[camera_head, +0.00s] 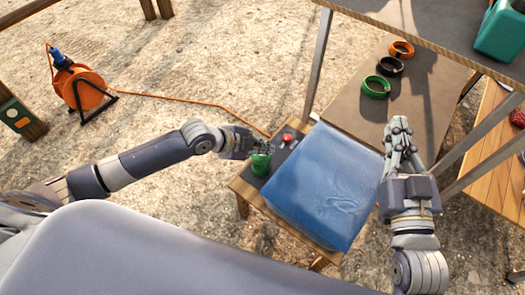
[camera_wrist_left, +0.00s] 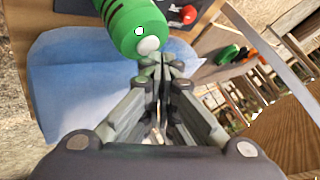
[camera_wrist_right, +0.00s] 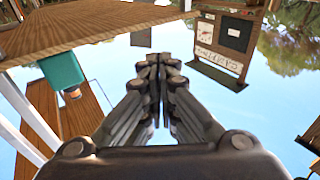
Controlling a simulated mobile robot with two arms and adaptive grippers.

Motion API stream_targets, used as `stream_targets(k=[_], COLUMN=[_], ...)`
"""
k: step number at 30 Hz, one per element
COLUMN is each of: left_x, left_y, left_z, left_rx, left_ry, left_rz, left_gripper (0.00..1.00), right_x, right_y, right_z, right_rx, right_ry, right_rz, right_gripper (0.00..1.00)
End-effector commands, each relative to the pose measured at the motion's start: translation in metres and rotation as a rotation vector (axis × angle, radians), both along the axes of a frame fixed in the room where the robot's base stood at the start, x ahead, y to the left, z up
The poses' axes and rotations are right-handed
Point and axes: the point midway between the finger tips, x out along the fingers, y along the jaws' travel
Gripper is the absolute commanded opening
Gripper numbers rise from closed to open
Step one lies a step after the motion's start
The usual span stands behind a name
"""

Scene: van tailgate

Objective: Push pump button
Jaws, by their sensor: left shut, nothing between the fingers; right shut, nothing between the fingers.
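A red, button-like part (camera_head: 287,137) sits on a dark base on the small wooden table; it also shows in the left wrist view (camera_wrist_left: 187,14). Beside it stands a green cylinder (camera_head: 260,165) with dark stripes. In the left wrist view the green cylinder (camera_wrist_left: 133,22) has a white round spot at its near end. I cannot tell which is the pump button. My left gripper (camera_head: 258,145) is shut and empty, its fingertips (camera_wrist_left: 162,58) close to the green cylinder; contact is unclear. My right gripper (camera_head: 398,122) is shut and empty, raised right of the blue cushion.
A blue cushion-like block (camera_head: 325,185) covers most of the small table. Green, black and orange rings (camera_head: 376,87) lie on a brown board behind. An orange cable reel (camera_head: 85,90) stands on the ground at left. A shelf with a teal container (camera_head: 500,32) is at upper right.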

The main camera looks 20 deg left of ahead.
Motion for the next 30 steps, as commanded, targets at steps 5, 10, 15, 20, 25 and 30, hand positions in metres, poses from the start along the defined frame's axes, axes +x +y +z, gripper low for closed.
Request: stream_targets(k=[5,10,15,20,25,30], left_x=[0.0000,0.0001,0.0000,0.0001,0.0002,0.0001], left_y=[-0.0004,-0.0004,-0.0004,-0.0005,-0.0005,-0.0005], left_z=[-0.0048,-0.0046,-0.0048,-0.0059,-0.0073,-0.0081], left_rx=[0.000,0.000,0.000,-0.001,-0.001,0.000], left_ry=[-0.001,-0.002,-0.002,-0.001,-0.001,-0.002], left_rz=[-0.001,-0.001,-0.001,0.000,0.000,-0.001], left_gripper=[0.00,0.00,0.00,0.00,0.00,0.00], right_x=[-0.0005,-0.0005,-0.0003,-0.0004,-0.0007,-0.0008], right_y=[0.0001,0.0003,0.0005,0.0007,0.0010,0.0012], right_z=[0.0041,0.0042,0.0041,0.0050,0.0081,0.0097], right_rx=[0.005,0.006,0.006,0.007,0.011,0.013], right_ry=[-0.021,-0.021,-0.021,-0.027,-0.043,-0.049], right_rz=[0.000,0.001,0.001,0.002,0.002,0.003], right_gripper=[0.00,0.00,0.00,0.00,0.00,0.00])
